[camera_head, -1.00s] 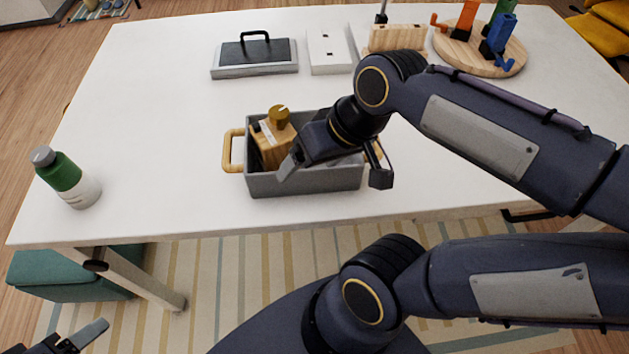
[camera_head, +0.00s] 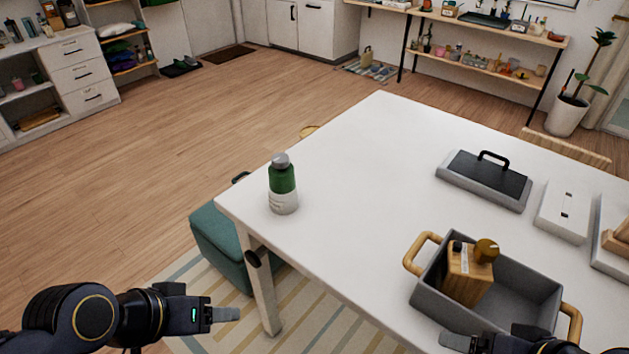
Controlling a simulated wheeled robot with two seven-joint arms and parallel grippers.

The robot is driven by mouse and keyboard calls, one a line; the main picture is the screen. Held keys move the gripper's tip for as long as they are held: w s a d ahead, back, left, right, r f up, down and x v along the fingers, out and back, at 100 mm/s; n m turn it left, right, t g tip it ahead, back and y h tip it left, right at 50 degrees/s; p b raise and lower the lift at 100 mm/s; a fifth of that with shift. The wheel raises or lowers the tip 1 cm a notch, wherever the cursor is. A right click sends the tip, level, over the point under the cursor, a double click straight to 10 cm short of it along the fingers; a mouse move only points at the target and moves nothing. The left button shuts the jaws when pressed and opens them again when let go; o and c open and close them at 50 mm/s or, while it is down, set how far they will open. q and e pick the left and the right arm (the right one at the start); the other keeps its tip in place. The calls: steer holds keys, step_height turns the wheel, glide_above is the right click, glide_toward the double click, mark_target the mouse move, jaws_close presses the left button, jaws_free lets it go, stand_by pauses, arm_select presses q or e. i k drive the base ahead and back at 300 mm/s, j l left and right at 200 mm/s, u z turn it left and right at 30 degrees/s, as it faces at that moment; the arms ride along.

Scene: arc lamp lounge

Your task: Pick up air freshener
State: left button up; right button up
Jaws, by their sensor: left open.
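A green and white bottle with a grey cap (camera_head: 283,188) stands upright near the left corner of the white table. A wooden block-shaped item with a gold knob (camera_head: 468,272) sits inside the grey crate (camera_head: 520,278) at the lower right. Neither shows a readable label, so I cannot tell which is the air freshener. My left gripper (camera_head: 218,317) is open and empty at the lower left, in front of the table and apart from the bottle. My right gripper (camera_head: 470,344) shows partly at the bottom edge, by the crate's near side; its jaws are mostly hidden.
The white table (camera_head: 370,190) is clear between the bottle and the crate. A black-topped tray with a handle (camera_head: 485,180) and a white box (camera_head: 564,212) lie behind the crate. A teal stool (camera_head: 222,245) stands under the table's left edge. Open floor lies left.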

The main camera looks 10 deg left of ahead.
mark_target(286, 203)
steer(key=i+j, duration=0.1)
steer(key=j, duration=0.35)
steer(key=i+j, duration=0.1)
steer(key=j, duration=0.35)
steer(key=i+j, duration=0.1)
steer(key=j, duration=0.35)
steer(key=i+j, duration=0.15)
steer(key=j, duration=0.3)
steer(key=i+j, duration=0.1)
steer(key=j, duration=0.35)
